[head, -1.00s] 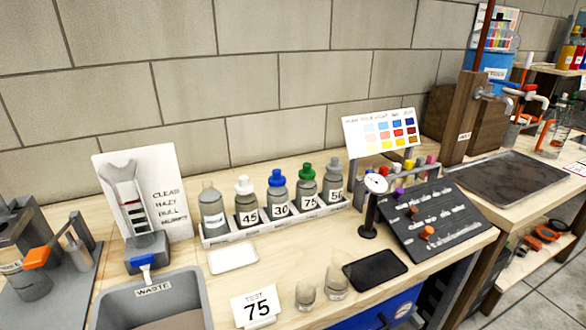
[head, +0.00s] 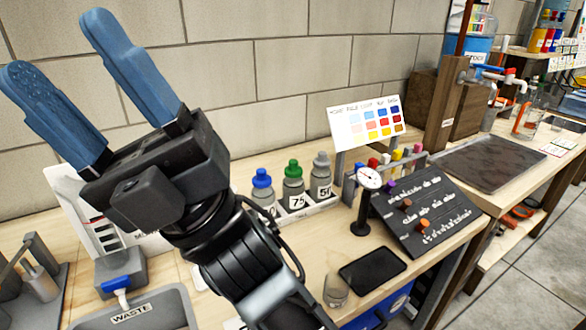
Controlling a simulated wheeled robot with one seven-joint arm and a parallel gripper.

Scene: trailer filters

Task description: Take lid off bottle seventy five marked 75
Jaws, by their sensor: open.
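Bottle seventy five (head: 293,195), grey with a "75" label, stands upright in the white rack, and its green lid (head: 293,168) is on it. A blue-capped bottle (head: 263,190) stands to its left and a grey-capped bottle (head: 321,180) to its right. My gripper (head: 68,75) is large in the left foreground, with its two blue fingers spread wide, pointing up and left. It is empty and apart from the bottles. My arm hides the left part of the rack and the bottles there.
A gauge (head: 368,180) on a black stand and a dark sloped board (head: 425,212) are right of the rack. A black tray (head: 371,269) and a small glass (head: 336,290) lie in front. The waste basin (head: 135,315) is at lower left.

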